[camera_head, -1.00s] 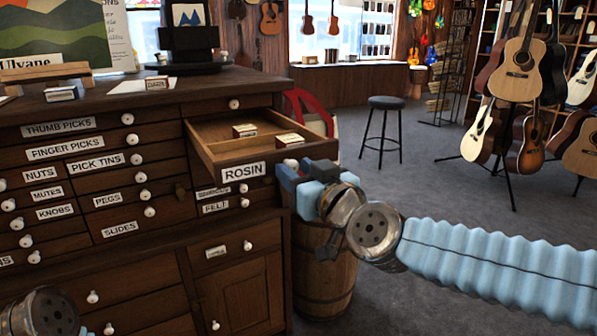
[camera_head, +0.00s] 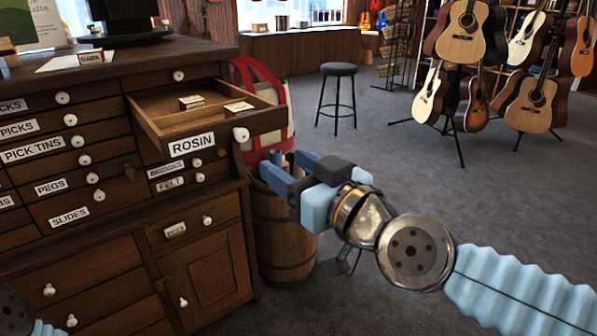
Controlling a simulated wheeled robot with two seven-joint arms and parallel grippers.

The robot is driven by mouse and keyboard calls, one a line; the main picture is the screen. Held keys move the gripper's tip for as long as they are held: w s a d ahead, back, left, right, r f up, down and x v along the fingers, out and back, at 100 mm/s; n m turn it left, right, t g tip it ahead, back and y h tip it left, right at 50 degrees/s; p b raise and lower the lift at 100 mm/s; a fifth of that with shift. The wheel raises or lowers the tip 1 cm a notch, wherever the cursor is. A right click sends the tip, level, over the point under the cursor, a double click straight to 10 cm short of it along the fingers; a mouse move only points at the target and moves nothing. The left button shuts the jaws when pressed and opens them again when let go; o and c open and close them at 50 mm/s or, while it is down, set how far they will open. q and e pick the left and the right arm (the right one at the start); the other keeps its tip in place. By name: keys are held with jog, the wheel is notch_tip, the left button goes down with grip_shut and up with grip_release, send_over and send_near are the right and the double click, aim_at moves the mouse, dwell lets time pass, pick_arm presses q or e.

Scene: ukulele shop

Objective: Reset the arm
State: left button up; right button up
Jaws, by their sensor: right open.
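My right gripper (camera_head: 282,172) is open and empty, in front of and to the right of the pulled-out ROSIN drawer (camera_head: 163,139). It is apart from the drawer's white knob (camera_head: 240,134). The drawer holds two small boxes, one (camera_head: 192,102) farther in and one (camera_head: 239,107) near the front. My left arm shows only as a round joint (camera_head: 14,310) at the lower left corner; its gripper is out of view.
The dark wooden cabinet (camera_head: 205,222) with labelled drawers fills the left. A barrel (camera_head: 283,235) with a red-and-cream bag (camera_head: 277,120) above it stands behind my right gripper. A stool (camera_head: 338,90) and guitars on stands (camera_head: 464,35) are farther back. Grey floor (camera_head: 500,210) at right is free.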

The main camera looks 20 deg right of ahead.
jog(key=shift+v, duration=0.85)
jog(key=shift+f, duration=0.1)
jog(key=w+a+f+m+g+h, duration=0.1)
jog(key=w+f+g, duration=0.25)
jog(key=f, duration=0.65)
jog(key=w+f+m+g, duration=0.15)
jog(key=w+f, duration=0.25)
jog(key=f, duration=0.7)
jog(key=w+a+f+g+h, duration=0.1)
jog(key=w+f+g, duration=0.2)
jog(key=f, duration=0.7)
jog(key=s+f+m+g, duration=0.1)
jog(key=s+f+g, duration=0.2)
jog(key=f, duration=0.7)
jog(key=s+a+f+g, duration=0.1)
jog(key=s+f+g, duration=0.1)
jog(key=s+f, duration=0.6)
jog(key=s+a+f+m+g, duration=0.1)
jog(key=s+f+g, duration=0.2)
jog(key=f, duration=0.9)
jog(key=s, duration=0.3)
jog(key=shift+a+m+g+y, duration=0.15)
jog(key=shift+m+g+y, duration=0.15)
jog(key=shift+m, duration=0.05)
